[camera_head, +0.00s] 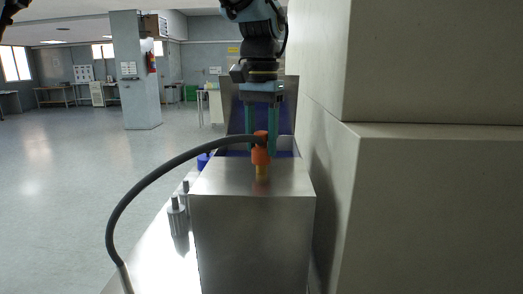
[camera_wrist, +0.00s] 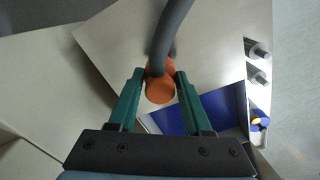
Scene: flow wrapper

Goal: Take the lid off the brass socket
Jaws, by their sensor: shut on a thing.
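An orange plug-like piece (camera_head: 260,156) with a thick dark cable (camera_head: 150,180) sits at the top of the brass socket (camera_head: 261,172), which stands on a metal box (camera_head: 252,215). I see no separate lid on the socket. My gripper (camera_head: 261,148) points down and is shut on the orange piece, one finger on each side. In the wrist view the orange piece (camera_wrist: 160,85) lies between the fingertips (camera_wrist: 160,78), and the cable hides part of it. The wrist view does not show the socket. Whether the orange piece is seated or just above the socket is hard to tell.
A large pale cabinet (camera_head: 430,210) rises close on the right. Grey cylindrical fittings (camera_head: 178,215) and a blue piece (camera_head: 202,160) stand left of the box. The cable arcs down to the left. A blue surface (camera_wrist: 222,108) lies beyond the box. Open floor lies left.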

